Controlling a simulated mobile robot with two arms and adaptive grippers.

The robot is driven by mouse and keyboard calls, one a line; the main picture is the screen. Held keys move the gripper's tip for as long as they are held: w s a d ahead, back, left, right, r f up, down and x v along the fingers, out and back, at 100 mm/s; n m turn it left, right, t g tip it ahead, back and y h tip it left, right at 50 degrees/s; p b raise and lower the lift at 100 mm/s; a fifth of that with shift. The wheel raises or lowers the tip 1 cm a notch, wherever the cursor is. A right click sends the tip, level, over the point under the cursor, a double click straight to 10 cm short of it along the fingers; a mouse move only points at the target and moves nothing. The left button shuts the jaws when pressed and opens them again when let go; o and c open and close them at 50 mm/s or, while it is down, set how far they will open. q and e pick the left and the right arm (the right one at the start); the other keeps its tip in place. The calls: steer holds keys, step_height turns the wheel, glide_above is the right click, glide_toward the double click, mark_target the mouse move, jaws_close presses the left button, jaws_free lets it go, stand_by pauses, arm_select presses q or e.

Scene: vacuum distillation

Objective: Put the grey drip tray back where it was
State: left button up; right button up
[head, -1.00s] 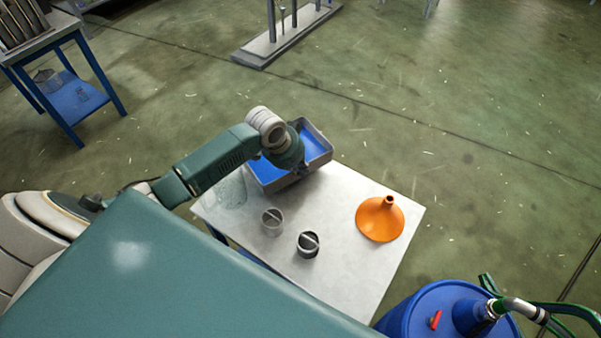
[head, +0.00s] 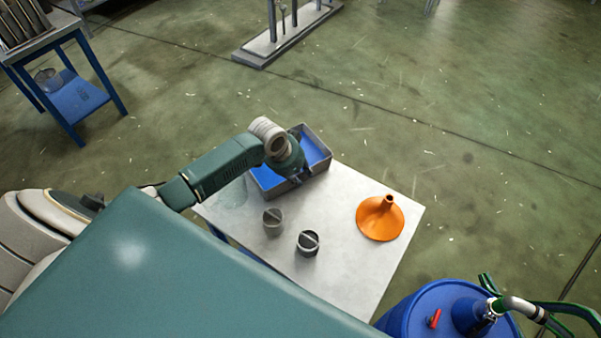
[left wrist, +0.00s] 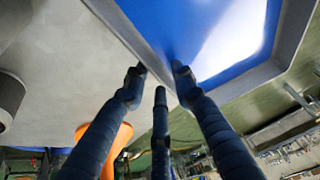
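The grey drip tray (head: 268,185), blue inside, is at the far left corner of the small metal table (head: 345,270). My left gripper (head: 297,178) is at its near wall. In the left wrist view the fingers (left wrist: 159,72) straddle the tray's wall (left wrist: 128,30), one tip on the outer side and one on the inner side, close against it. The gripper looks shut on the wall. The tray looks level, low over or on the tabletop; I cannot tell whether its underside touches. My right gripper is not in view.
Two small dark round vessels (head: 273,222) (head: 308,243) stand near the tray. An orange funnel (head: 380,219) is at the table's right side. A blue drum (head: 440,300) with a hose stands at lower right. The tabletop between tray and funnel is clear.

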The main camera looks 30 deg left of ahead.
arm_select(q)
steer(key=shift+r, duration=0.2)
steer(key=v, duration=1.2)
steer(key=shift+b, duration=0.45)
steer(key=shift+f, duration=0.1)
